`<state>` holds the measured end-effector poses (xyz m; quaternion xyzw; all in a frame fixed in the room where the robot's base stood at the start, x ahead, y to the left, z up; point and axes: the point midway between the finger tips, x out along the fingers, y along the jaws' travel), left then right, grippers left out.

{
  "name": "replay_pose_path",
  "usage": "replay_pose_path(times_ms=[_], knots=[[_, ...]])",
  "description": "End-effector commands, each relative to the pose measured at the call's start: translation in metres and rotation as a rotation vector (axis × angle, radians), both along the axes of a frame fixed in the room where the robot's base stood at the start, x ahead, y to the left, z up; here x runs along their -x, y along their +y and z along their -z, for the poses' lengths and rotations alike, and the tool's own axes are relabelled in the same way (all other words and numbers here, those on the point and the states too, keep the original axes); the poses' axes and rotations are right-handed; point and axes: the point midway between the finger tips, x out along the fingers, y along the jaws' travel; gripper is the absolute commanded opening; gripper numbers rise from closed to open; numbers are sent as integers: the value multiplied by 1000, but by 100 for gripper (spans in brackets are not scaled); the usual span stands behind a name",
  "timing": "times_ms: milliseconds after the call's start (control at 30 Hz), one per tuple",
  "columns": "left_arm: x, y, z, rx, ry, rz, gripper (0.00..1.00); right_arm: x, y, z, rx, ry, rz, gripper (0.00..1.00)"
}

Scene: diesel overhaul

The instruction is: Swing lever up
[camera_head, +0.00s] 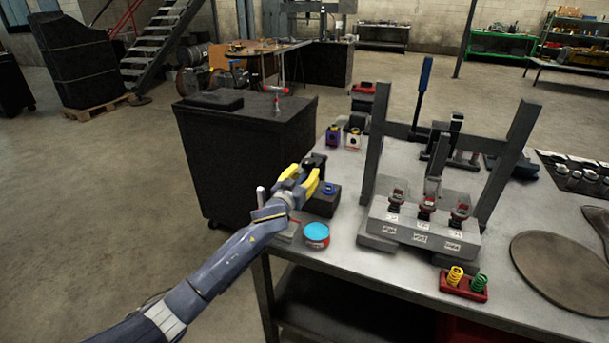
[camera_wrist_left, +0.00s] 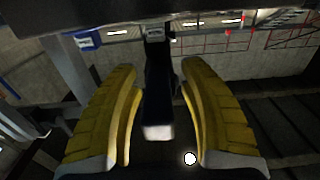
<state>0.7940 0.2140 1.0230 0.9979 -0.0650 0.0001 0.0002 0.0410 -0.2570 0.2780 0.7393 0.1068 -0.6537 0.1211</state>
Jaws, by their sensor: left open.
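My left gripper (camera_head: 303,180) is at the near left edge of the steel table (camera_head: 345,258), beside a dark block (camera_head: 323,201). Its yellow fingers are open. In the left wrist view a dark bar with a pale end (camera_wrist_left: 158,131) lies between the spread fingers (camera_wrist_left: 158,85), with gaps on both sides. It looks like a lever, but the fingers and block hide most of it in the head view. A tall lever with a blue handle (camera_head: 424,80) stands nearly upright behind the grey press frame (camera_head: 375,150), away from the gripper. My right gripper is out of view.
A blue-topped red tin (camera_head: 316,235) stands close below the gripper. A grey fixture (camera_head: 420,228) holding several red-and-black parts stands to the right. A red tray with two springs (camera_head: 463,286) is at the front. A black cabinet (camera_head: 245,150) stands behind the gripper.

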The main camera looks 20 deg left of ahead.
Motion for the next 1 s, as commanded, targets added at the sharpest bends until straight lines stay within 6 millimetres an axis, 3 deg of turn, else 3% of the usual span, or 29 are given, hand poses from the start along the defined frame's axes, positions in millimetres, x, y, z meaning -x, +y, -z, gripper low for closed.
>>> replay_pose_path(times_ms=[67, 433, 767, 1000], knots=[[0, 0, 0, 0, 0, 0, 42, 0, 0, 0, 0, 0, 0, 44], [0, 0, 0, 0, 0, 0, 0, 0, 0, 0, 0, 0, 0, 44], [0, 2, -1, -1, 3, -3, 0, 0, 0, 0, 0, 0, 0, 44], [4, 19, -9, -6, 49, -24, 0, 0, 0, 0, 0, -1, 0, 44]])
